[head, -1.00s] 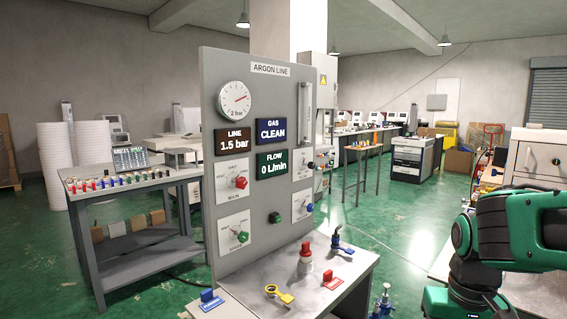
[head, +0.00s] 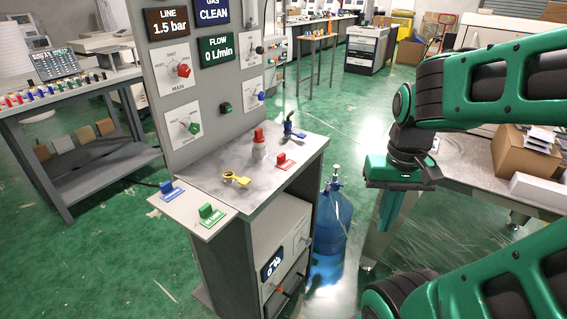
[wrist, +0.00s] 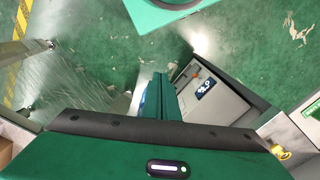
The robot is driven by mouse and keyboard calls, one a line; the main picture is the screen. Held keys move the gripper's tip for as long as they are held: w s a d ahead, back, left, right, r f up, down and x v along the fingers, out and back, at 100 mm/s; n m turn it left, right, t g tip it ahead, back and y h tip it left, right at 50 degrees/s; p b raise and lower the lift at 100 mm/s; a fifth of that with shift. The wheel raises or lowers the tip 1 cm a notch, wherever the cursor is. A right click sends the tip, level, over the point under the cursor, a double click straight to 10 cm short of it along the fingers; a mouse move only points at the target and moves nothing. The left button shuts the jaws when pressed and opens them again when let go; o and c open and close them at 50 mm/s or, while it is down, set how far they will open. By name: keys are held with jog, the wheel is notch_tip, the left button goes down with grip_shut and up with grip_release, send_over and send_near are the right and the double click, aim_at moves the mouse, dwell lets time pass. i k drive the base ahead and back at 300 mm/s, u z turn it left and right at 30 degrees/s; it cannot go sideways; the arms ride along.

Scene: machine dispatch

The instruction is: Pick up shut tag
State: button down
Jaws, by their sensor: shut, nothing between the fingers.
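Small tags with upright grips sit at the argon panel: a blue tag (head: 172,191) and a green tag (head: 209,216) on the front ledge, and a red tag (head: 285,162) on the grey bench top. Their lettering is too small for me to tell which one reads shut. My gripper (head: 386,222) points down, right of the bench and clear of all the tags. Its fingers are together and empty; they also show in the wrist view (wrist: 160,88). A green tag (wrist: 312,109) shows at the right edge of the wrist view.
The bench top (head: 215,157) also holds a yellow ring-ended piece (head: 236,178), a red-topped fitting (head: 260,144) and a blue clamp (head: 292,127). A table (head: 470,182) with boxes is at right.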

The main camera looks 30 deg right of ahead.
aim_at(285, 164)
jog(key=u, duration=1.15)
jog(key=k, duration=1.1)
jog(key=z, duration=1.8)
jog(key=i, duration=1)
